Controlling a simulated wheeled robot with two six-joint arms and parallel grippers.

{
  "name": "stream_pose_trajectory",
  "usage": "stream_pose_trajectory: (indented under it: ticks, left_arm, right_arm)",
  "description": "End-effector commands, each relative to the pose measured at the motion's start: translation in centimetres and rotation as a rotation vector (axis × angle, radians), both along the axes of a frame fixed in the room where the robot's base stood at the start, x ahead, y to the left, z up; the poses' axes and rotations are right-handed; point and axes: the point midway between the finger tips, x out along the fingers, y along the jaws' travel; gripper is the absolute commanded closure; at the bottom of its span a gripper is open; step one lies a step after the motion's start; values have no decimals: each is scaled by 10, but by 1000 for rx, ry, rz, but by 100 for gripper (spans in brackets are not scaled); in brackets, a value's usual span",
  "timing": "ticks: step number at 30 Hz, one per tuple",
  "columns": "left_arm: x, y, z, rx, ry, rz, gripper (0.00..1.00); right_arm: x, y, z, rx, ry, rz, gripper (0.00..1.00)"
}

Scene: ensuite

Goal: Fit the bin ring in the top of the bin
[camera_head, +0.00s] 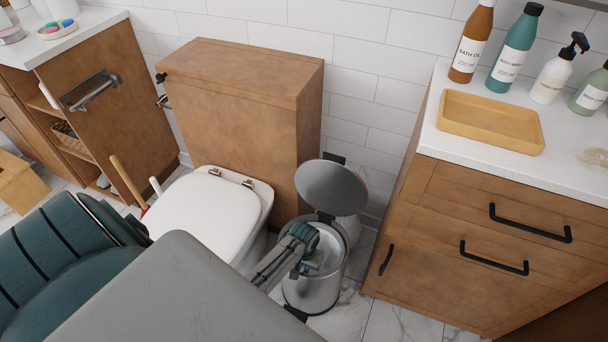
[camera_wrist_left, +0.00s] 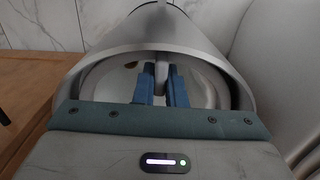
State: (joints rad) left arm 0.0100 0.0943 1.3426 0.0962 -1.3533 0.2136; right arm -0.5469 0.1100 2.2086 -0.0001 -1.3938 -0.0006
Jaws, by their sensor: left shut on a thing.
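The bin (camera_head: 312,294) is a round metal pedal bin on the floor beside the toilet. Its grey lid (camera_head: 332,187) stands open toward the wall. My left gripper (camera_head: 303,262) reaches down at the bin's open mouth. In the left wrist view its two blue fingers (camera_wrist_left: 161,88) are shut on a grey piece, the bin ring (camera_wrist_left: 162,74). A wide grey curved band (camera_wrist_left: 150,48) arches beyond the fingers; I cannot tell how much is ring and how much is bin rim. Whether the ring is seated is hidden. My right gripper is not in view.
The white toilet (camera_head: 205,212) is close on the left of the bin, with a wooden cistern box (camera_head: 240,110) behind. A wooden vanity (camera_head: 480,245) stands close on the right, holding a tray (camera_head: 490,121) and bottles. A wooden handle (camera_head: 126,178) rises left of the toilet.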

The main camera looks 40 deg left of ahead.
Motion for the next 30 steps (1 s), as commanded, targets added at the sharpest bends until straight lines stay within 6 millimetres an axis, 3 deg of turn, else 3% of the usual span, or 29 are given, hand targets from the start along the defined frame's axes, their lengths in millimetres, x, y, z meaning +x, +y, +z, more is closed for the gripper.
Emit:
stream_pose_trajectory:
  ticks: [8,9,12,22,24,30]
  left_arm:
    - [0,0,-4,0,1,0,100]
    - [0,0,-4,0,0,0,82]
    - [0,0,-4,0,0,0,68]
    - [0,0,1,0,-1,0,68]
    - [0,0,9,0,-2,0,68]
    - [0,0,50,-1,-2,1,68]
  right_arm:
    - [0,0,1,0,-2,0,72]
    - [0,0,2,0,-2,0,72]
    - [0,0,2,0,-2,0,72]
    - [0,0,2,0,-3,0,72]
    - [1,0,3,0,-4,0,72]
    - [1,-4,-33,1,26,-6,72]
